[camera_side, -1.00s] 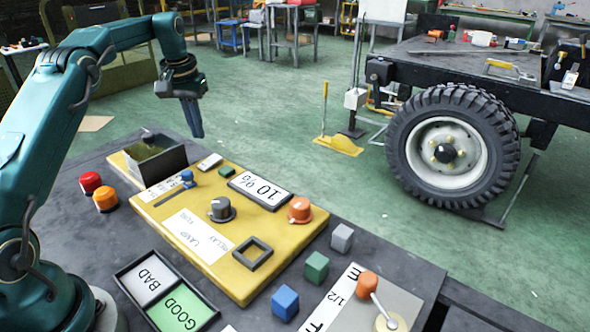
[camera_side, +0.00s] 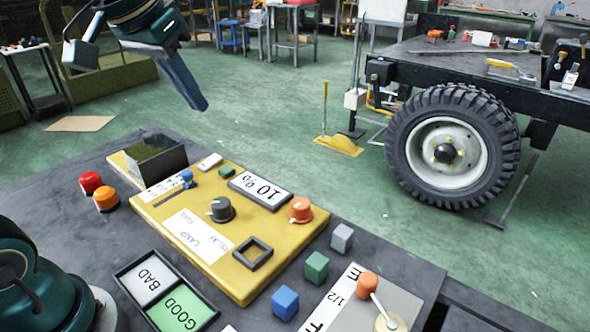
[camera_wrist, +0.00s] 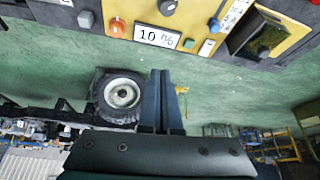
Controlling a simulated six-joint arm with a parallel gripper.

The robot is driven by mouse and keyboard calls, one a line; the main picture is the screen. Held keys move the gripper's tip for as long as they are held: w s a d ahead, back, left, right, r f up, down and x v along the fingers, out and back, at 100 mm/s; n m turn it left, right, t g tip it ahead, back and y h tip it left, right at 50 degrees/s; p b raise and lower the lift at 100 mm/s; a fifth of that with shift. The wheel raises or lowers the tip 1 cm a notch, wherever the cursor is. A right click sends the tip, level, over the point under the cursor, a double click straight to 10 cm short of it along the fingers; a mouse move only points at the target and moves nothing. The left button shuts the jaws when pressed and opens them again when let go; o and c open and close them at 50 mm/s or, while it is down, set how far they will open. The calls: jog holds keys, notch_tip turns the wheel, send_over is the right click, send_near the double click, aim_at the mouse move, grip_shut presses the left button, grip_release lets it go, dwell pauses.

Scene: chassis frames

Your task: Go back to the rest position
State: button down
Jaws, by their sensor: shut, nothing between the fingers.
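My gripper (camera_side: 202,106) hangs in the air at the upper left of the side view, above and behind the far edge of the bench. Its fingers are together and hold nothing. In the wrist view my gripper (camera_wrist: 161,74) shows as two blue-grey fingers side by side, with the green floor and the wheel behind them. Nothing on the bench touches it. Most of my upper arm is outside the side view.
The dark bench carries a yellow panel (camera_side: 225,262) with knobs, a slider and an upright dark box (camera_side: 158,163). Red and orange buttons (camera_side: 105,199), a BAD/GOOD tray (camera_side: 148,281) and small cubes (camera_side: 285,303) lie around it. A wheeled chassis (camera_side: 450,150) stands at right.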

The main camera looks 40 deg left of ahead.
jog(key=s+d+f+m, duration=0.1)
jog(key=s+d+f, duration=0.3)
jog(key=s+f, duration=0.5)
jog(key=s, duration=0.3)
jog(key=shift+d+f+m+h, duration=0.3)
jog(key=shift+f+m+h, duration=0.1)
